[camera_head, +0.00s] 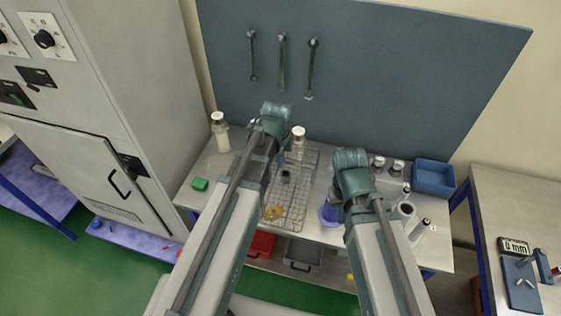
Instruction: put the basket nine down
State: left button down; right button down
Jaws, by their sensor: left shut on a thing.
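A wire basket (288,213) is over the middle of the metal table, with a small yellow-brown thing (274,212) and a grey cylinder (285,177) at it. No number is readable on it. My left gripper (268,142) is at the basket's far left side and shut on it; its fingertips are mostly hidden by my own arm. I cannot tell whether the basket touches the table. My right gripper (345,196) is right of the basket, beside a blue container (328,212); its fingers are hidden behind the wrist.
White-capped bottles (220,132) (297,142) stand toward the back. A green block (200,184) lies at left. Several small jars and cylinders (397,167) and a blue bin (434,178) crowd the right. Wrenches (282,62) hang on the back panel.

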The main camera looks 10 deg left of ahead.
pick_arm(q)
notch_tip(320, 180, down, 6)
jog(key=b, duration=0.4)
jog(key=shift+s+r+b, duration=0.1)
jog(key=shift+r+b, duration=0.15)
jog(key=shift+b, duration=0.05)
jog(key=c, duration=0.9)
grip_release()
